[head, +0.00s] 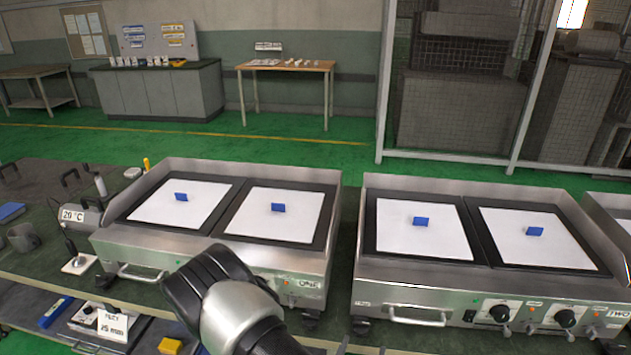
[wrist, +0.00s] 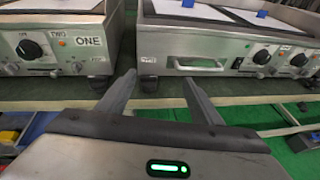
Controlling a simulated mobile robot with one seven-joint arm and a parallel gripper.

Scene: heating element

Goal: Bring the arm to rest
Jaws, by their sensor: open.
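In the wrist view my gripper (wrist: 160,98) is open, with two dark fingers spread apart and nothing between them. It faces the gap between two steel hot plates. In the head view part of my arm (head: 228,300) shows in front of the left hot plate (head: 315,262), which is labelled ONE. The gripper's fingers are hidden in that view. The right hot plate (head: 375,275) stands beside it. Each has two white squares, and each square bears a blue block, such as the leftmost block (head: 181,197) and the rightmost block (head: 534,231).
A shelf below the bench holds a yellow block (head: 170,346) and a blue item (head: 55,312). A mesh fence (head: 450,100) and a wooden table (head: 285,66) stand behind, across open green floor (head: 230,145).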

